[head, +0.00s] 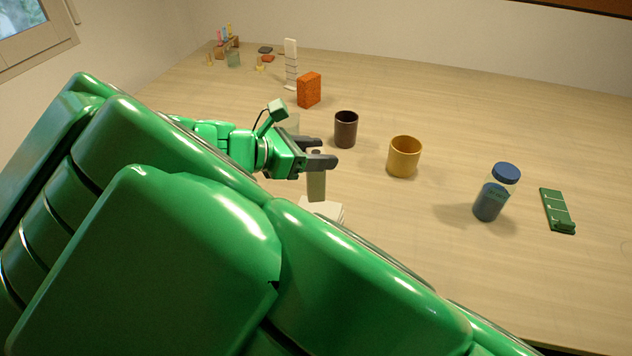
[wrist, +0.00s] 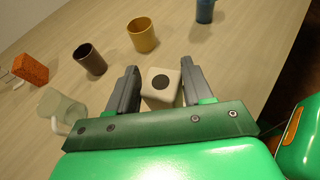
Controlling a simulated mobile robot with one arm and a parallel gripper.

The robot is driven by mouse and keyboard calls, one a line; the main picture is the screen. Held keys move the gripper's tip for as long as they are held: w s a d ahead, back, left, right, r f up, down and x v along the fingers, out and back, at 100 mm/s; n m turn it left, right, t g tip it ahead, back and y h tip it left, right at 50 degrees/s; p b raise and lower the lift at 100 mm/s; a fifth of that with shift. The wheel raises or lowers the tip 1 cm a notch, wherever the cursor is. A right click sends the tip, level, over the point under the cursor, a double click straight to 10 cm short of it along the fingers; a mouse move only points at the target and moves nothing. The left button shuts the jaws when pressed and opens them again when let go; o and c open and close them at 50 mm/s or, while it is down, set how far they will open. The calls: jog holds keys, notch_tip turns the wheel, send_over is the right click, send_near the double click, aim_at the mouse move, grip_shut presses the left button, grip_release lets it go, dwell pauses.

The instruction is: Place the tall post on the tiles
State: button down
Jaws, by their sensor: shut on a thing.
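The tall post (head: 316,186) is a grey-brown block, upright between the fingers of my gripper (head: 322,153). In the wrist view the post (wrist: 160,83) shows its pale top with a black dot, between the two dark fingers, and my gripper is shut on it. The tiles (head: 330,208) are a low white stack just below the post, partly hidden by my own green arm. The post's lower end overlaps the tiles in the head view; I cannot tell whether it touches them. The tiles are hidden in the wrist view.
A dark brown cup (head: 346,130) and a yellow cup (head: 404,157) stand beyond my gripper. A clear mug (wrist: 60,108) and an orange block (head: 309,90) are also near.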

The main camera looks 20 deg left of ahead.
aim_at(307, 174)
jog(key=shift+f, duration=2.55)
jog(key=shift+f, duration=0.1)
jog(key=shift+c, duration=2.3)
grip_release()
jog(key=shift+s+a+r, duration=0.2)
jog(key=v, duration=1.1)
jog(key=shift+s, duration=0.15)
jog(key=shift+a, duration=0.15)
